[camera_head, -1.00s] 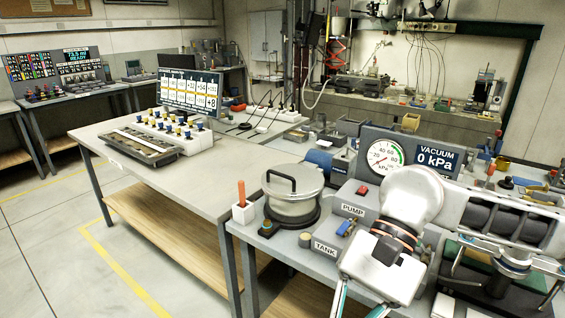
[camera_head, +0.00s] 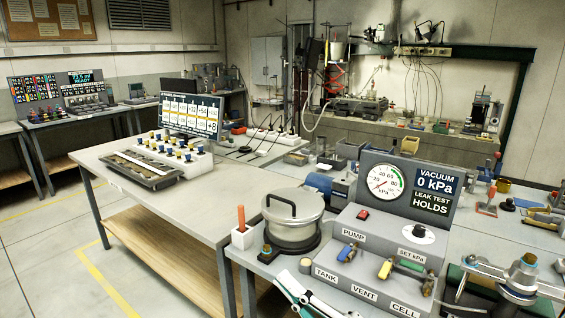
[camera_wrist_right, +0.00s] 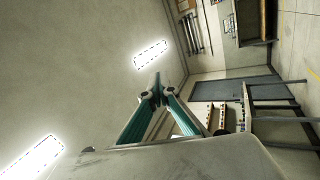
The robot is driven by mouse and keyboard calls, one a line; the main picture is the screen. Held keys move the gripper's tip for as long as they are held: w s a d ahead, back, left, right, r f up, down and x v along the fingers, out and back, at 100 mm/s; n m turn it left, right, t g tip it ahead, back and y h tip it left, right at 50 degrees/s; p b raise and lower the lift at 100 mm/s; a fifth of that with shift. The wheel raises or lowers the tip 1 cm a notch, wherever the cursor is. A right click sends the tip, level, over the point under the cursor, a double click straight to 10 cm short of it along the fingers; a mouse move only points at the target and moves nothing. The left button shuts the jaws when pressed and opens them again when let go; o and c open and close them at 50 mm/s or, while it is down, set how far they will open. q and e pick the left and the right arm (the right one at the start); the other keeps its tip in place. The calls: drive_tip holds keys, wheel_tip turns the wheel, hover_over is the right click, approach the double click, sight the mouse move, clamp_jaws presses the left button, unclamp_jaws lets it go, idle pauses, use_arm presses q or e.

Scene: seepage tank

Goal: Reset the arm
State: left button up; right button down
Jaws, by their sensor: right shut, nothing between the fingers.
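My right gripper (camera_head: 298,293) shows at the bottom edge of the head view, low in front of the vacuum console (camera_head: 372,255). Only its teal-and-white fingers show there; the rest of the arm is out of frame. In the right wrist view its two teal fingers come together at the tips (camera_wrist_right: 156,92), shut with nothing between them. They stand against the bare wall and a ceiling light. My left gripper does not show.
The lidded metal tank (camera_head: 292,215) stands left of the console, beside an orange-handled tool (camera_head: 241,222). A clamp stand (camera_head: 515,278) is at the lower right. The console's display (camera_head: 434,192) reads 0 kPa and LEAK TEST HOLDS. The floor at left (camera_head: 50,240) is clear.

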drive_tip(key=d+f+m+h, duration=0.4)
drive_tip(key=f+m, duration=0.1)
drive_tip(key=f, duration=0.2)
drive_tip(key=d+f+m+t+h, duration=0.1)
drive_tip(key=d+f+m+h, duration=0.2)
drive_tip(key=f+m, duration=0.35)
drive_tip(key=d+f+m+h, duration=0.3)
drive_tip(key=d+f+h, duration=0.1)
drive_tip(key=f, duration=0.4)
drive_tip(key=s+d+f+m+g+h, duration=0.2)
drive_tip(key=s+d+f+m, duration=0.1)
drive_tip(key=s+f, duration=0.3)
drive_tip(key=s+d+f+m+g+h, duration=0.2)
drive_tip(key=s+d+f+m, duration=0.2)
drive_tip(key=s+f, duration=0.3)
wheel_tip(320, 180, down, 4)
drive_tip(key=shift+d+f+g, duration=0.2)
drive_tip(key=shift+d+g, duration=0.2)
drive_tip(key=shift+d, duration=0.1)
idle(1.8)
